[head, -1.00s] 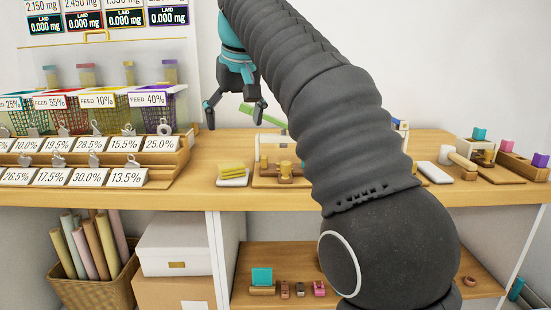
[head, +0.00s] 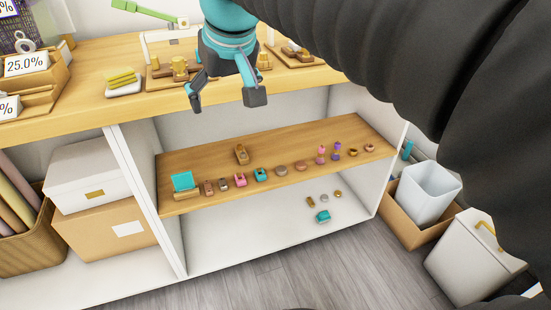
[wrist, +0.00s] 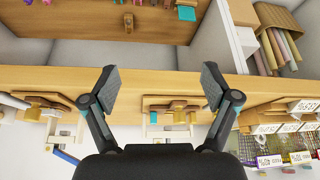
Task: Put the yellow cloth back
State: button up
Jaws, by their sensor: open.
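A yellow folded cloth or small yellow stack (head: 122,77) lies on a white tray (head: 128,90) on the wooden counter, in the left part of the head view. I cannot make it out clearly in the wrist view. My gripper (head: 224,98) is open and empty. It hangs in front of the counter's edge, to the right of the yellow stack and apart from it. The wrist view shows its two spread fingers (wrist: 160,85) with the counter edge between them.
Wooden stands with small brass parts (head: 180,70) are on the counter behind my gripper. Below, an open wooden shelf (head: 205,150) carries a teal block (head: 183,181) and several small pieces. A white box (head: 95,175) stands left. Bins (head: 428,190) stand on the floor at right.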

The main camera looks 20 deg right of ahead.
jog(key=s+d+f+m, duration=0.1)
jog(key=s+d+f, duration=0.2)
jog(key=s+f, duration=0.3)
jog(key=s+d+f, duration=0.3)
jog(key=s+f, duration=0.4)
jog(key=f, duration=0.4)
jog(key=shift+s+f+m+h, duration=0.2)
jog(key=shift+f+m+h, duration=0.15)
jog(key=shift+m+h, duration=0.05)
